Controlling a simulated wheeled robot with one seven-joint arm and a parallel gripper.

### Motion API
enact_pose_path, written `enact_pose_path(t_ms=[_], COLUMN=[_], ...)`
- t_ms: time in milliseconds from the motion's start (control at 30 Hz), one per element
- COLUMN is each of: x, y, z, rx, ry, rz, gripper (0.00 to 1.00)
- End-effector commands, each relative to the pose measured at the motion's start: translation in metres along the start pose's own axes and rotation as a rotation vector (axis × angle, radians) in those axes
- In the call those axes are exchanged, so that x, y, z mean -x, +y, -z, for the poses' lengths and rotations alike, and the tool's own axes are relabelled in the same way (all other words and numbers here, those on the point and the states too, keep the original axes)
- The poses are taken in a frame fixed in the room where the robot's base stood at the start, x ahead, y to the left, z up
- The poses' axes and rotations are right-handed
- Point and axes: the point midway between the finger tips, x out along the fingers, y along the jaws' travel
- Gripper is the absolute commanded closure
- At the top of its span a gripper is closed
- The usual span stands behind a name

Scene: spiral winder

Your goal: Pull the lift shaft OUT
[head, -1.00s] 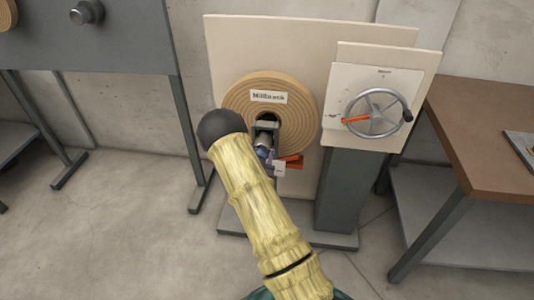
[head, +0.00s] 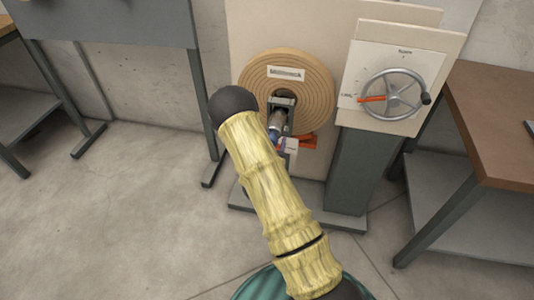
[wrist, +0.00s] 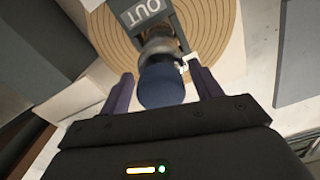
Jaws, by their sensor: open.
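The lift shaft, as I take it, is a grey metal rod (wrist: 158,45) with a dark blue rounded end (wrist: 160,86), in front of the wound spiral's centre. A dark grey bracket marked OUT (wrist: 137,14) stands behind it. My gripper (wrist: 163,84) is open in the wrist view, one finger on each side of the blue end. A gap shows at the left finger; the right finger is closer, and I cannot tell whether it touches. In the head view the shaft (head: 276,120) shows beside my arm, which hides most of the gripper.
The tan spiral roll (head: 315,85) is mounted on a cream panel. Right of it, a handwheel (head: 395,93) with an orange pointer sits on a grey post (head: 358,170). An orange piece (head: 307,142) lies below the shaft. A brown-topped table (head: 490,125) stands at the right.

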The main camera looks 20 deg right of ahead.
Motion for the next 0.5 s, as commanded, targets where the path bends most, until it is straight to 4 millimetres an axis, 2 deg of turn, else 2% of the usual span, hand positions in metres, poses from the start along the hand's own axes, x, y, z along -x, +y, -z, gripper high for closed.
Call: enact_pose_path(t_ms=[167, 500], x=[0.022, 0.089], y=[-0.001, 0.000], z=[0.000, -0.001], rx=[0.001, 0.004], ry=[-0.003, -0.006], rz=[0.001, 0.003], gripper=[0.36, 0.36])
